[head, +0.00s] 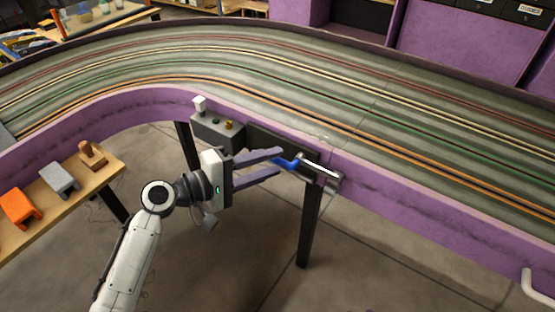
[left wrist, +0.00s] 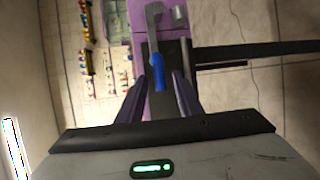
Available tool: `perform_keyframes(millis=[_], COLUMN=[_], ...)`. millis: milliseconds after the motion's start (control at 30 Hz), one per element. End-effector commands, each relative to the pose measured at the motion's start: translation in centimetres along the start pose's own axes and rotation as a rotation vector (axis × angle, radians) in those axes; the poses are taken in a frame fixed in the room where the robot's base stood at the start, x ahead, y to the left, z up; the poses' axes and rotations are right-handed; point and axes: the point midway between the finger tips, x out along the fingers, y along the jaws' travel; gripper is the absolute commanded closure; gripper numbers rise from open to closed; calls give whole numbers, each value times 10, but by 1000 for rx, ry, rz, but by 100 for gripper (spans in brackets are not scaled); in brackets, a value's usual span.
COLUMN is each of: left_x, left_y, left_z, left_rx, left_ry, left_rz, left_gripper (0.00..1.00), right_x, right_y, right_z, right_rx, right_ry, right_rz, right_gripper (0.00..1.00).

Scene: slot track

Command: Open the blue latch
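The blue latch handle (head: 286,161) is on the purple side wall of the slot track, beside a metal bar (head: 320,167). In the left wrist view the blue handle (left wrist: 158,72) hangs from a grey metal arm, in line with the gap between the fingers. My left gripper (head: 279,163) is open, its two fingers pointing at the latch, one above and one below the handle in the head view. In the left wrist view the gripper (left wrist: 159,80) shows nothing clasped, and I cannot tell whether a finger touches the handle. My right gripper is not in view.
A wooden shelf (head: 75,196) with orange and grey blocks is at the left. A white handle (head: 536,288) is at lower right.

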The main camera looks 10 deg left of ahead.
Motion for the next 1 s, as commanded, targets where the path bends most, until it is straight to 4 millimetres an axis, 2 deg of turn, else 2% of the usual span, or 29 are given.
perform_keyframes(millis=[100,200,533,733,1000], left_x=[16,23,26,26,27], left_y=[0,0,0,0,-1], left_z=[-1,-1,0,0,0], left_rx=[0,1,2,2,-1], left_ry=[1,2,1,2,0], left_rz=[2,0,-1,-1,0], left_gripper=[67,67,67,100,100], right_x=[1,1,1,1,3], right_y=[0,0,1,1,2], right_z=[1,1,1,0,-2], right_rx=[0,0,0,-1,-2], right_ry=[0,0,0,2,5], right_rz=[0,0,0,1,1], right_gripper=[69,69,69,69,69])
